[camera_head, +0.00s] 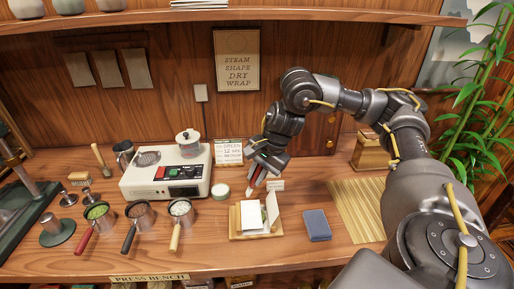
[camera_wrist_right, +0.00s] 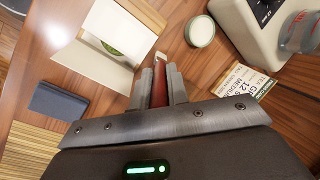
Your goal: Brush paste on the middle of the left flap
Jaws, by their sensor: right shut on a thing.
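My right gripper (camera_head: 257,172) is shut on a brush (camera_wrist_right: 159,88) with a red handle and a pale tip. The brush points down, its tip close to the back left of the white wrapper (camera_head: 251,217); I cannot tell whether it touches. The wrapper lies open on a wooden stand (camera_head: 236,232), with one pale flap standing up on the right. In the right wrist view a green tea cake (camera_wrist_right: 112,47) shows partly inside the paper. Which paper edge is the left flap is hard to tell. My left gripper is not in view.
Small cards stand behind the wrapper.

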